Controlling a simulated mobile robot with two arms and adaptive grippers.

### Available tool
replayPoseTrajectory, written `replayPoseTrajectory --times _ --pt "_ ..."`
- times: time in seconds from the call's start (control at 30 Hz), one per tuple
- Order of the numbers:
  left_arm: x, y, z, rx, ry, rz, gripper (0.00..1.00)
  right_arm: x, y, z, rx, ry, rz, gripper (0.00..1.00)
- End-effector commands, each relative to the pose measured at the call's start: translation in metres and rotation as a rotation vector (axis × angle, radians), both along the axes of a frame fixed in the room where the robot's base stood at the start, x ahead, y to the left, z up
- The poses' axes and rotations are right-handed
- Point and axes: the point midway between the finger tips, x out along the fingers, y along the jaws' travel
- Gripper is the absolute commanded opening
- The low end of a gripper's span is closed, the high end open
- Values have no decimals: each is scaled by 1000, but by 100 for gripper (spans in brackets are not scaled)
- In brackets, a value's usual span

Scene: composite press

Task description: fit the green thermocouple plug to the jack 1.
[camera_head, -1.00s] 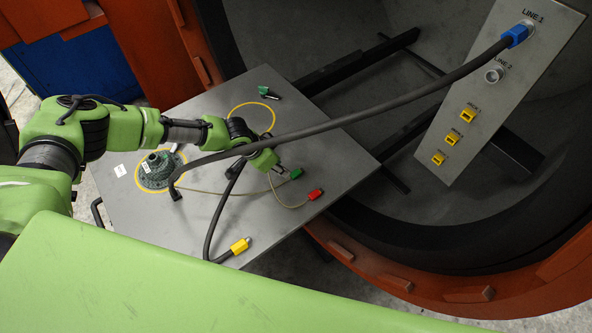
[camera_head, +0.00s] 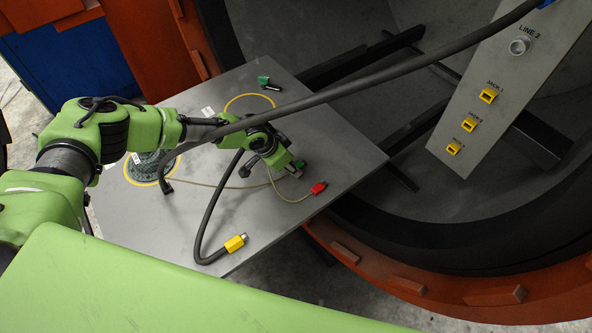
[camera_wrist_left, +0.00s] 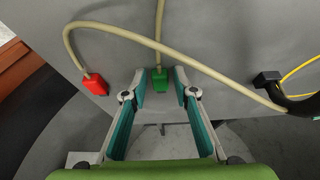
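The green thermocouple plug (camera_head: 299,164) lies at the end of a thin beige cable near the right part of the grey table. In the left wrist view the green plug (camera_wrist_left: 159,77) sits between my left fingertips, with gaps on both sides. My left gripper (camera_head: 293,169) is open at the plug and partly hides it in the head view. Jack 1 (camera_head: 488,95) is the top yellow socket on the grey panel and looks empty. My right gripper is not in view.
A red plug (camera_head: 318,187) on a beige cable lies close by. A thick dark hose (camera_head: 370,88) crosses above my left arm to the panel (camera_head: 478,135). A yellow-ended hose (camera_head: 235,243) and another green connector (camera_head: 263,80) lie on the table (camera_head: 335,125).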

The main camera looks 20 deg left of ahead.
Motion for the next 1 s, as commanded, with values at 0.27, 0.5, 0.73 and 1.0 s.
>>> replayPoseTrajectory --times 0.27,0.5,0.73,1.0 --pt "0 0 1 0 0 -1 8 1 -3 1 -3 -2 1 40" --pt "0 0 1 0 0 -1 0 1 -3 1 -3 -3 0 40" --pt "0 0 4 0 0 0 0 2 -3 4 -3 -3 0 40" --pt "0 0 7 2 0 0 0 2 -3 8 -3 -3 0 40"
